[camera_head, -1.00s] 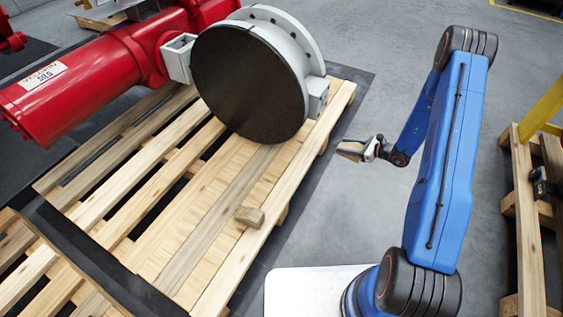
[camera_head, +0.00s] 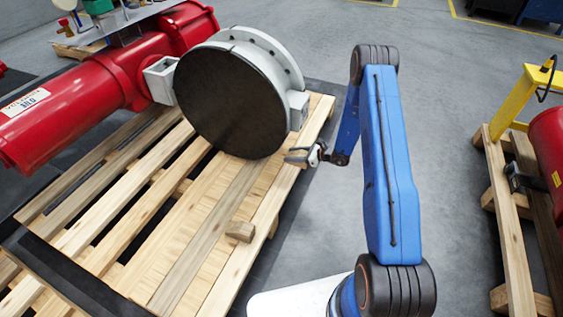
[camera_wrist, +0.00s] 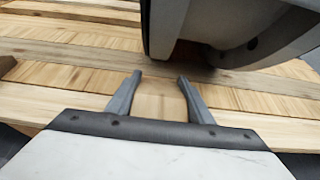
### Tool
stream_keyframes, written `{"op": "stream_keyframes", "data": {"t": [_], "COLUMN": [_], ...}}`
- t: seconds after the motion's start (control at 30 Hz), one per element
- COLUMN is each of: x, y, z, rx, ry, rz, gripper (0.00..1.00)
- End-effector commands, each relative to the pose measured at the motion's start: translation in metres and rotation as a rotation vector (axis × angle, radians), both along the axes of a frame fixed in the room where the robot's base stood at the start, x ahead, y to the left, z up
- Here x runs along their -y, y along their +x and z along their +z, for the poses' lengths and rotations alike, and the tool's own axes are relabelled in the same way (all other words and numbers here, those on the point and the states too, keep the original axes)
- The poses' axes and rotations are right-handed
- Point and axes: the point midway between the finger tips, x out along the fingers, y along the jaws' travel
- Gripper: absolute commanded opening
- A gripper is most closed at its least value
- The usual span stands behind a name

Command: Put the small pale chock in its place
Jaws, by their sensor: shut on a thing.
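My gripper (camera_head: 297,157) is shut on the small pale chock (camera_wrist: 160,104), which shows as pale wood between the two fingers in the wrist view. In the head view the chock is hard to make out at the fingertips. The gripper is just right of the big round valve (camera_head: 232,100), which has a dark face and a light grey flanged body, near the right edge of the pallet (camera_head: 215,185). In the wrist view the valve's underside (camera_wrist: 215,50) is close ahead of the fingers. Whether the chock touches the pallet cannot be told.
A brown wooden block (camera_head: 240,231) lies on the pallet, nearer than the valve. A red actuator cylinder (camera_head: 75,110) joins the valve at left. Another pallet (camera_head: 508,230) with a yellow stand (camera_head: 515,100) is at right. Grey floor between is clear.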

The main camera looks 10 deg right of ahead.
Motion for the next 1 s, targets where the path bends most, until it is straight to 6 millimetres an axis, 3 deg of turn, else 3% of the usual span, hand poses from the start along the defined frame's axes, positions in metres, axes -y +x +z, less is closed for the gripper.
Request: {"op": "stream_keyframes", "data": {"t": [0.27, 0.4, 0.67, 0.87, 1.0], "x": [-0.046, -0.043, -0.042, -0.042, -0.050], "y": [0.033, 0.031, 0.031, 0.031, 0.035], "z": [-0.001, -0.023, -0.038, -0.063, -0.070], "rx": [0.001, -0.001, -0.001, -0.002, 0.000], "ry": [0.001, 0.001, 0.001, 0.000, 0.000], "rz": [0.002, -0.001, 0.000, 0.001, 0.001], "gripper": [0.14, 0.14, 0.14, 0.14, 0.14]}}
